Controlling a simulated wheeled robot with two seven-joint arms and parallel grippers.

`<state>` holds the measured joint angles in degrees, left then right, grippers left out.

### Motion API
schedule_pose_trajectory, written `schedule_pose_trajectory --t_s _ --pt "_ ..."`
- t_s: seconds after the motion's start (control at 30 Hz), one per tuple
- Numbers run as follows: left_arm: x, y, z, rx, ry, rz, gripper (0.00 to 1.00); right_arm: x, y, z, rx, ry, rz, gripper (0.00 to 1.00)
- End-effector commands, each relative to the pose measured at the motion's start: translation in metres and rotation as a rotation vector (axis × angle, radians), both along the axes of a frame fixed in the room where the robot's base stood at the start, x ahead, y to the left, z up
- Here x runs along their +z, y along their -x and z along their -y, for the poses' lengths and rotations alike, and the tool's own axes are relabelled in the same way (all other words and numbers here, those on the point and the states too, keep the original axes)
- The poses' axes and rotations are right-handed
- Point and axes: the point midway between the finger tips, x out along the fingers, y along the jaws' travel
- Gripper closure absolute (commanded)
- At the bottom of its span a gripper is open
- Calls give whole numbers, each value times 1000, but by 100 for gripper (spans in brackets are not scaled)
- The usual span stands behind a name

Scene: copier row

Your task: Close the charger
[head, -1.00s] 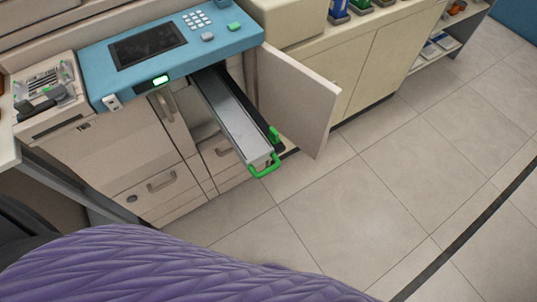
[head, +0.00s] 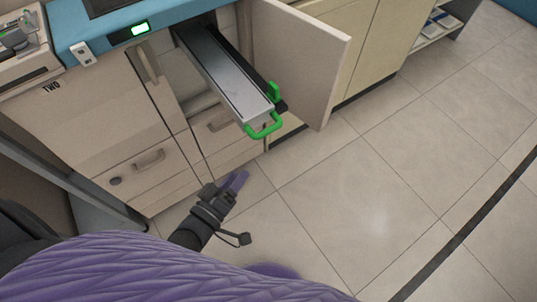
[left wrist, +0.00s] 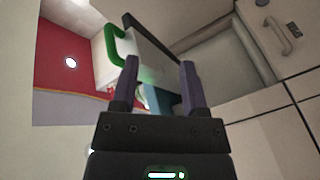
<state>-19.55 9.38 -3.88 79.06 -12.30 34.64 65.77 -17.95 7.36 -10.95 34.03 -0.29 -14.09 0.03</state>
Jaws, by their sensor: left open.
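The charger is a long grey slide-out unit (head: 222,72) pulled out of the copier's open bay. A green loop handle (head: 264,127) is on its front end, and a green latch (head: 273,92) stands at its right side. My left gripper (head: 236,182) is open and empty, below and left of the handle, apart from it. In the left wrist view the open fingers (left wrist: 157,75) point up toward the charger's underside, with the green handle (left wrist: 114,45) above and left of them. My right gripper is not in view.
The copier's beige door (head: 301,60) stands open right of the charger. A lower drawer (head: 149,160) is shut below left. A grey slanted beam (head: 70,180) is at the left. The tiled floor (head: 380,190) at right is clear.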

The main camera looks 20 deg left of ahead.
Motion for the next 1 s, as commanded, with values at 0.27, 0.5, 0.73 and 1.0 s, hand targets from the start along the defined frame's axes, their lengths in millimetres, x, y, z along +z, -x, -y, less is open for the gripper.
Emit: schedule_pose_trajectory --t_s 0.27,0.5,0.73,1.0 --pt "56 -35 17 -99 236 230 43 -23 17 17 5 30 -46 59" --pt "67 -86 34 -97 233 226 43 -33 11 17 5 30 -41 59" --pt "71 -103 40 -96 232 222 43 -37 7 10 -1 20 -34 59" --pt "72 -103 40 -97 232 221 62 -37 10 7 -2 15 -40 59"
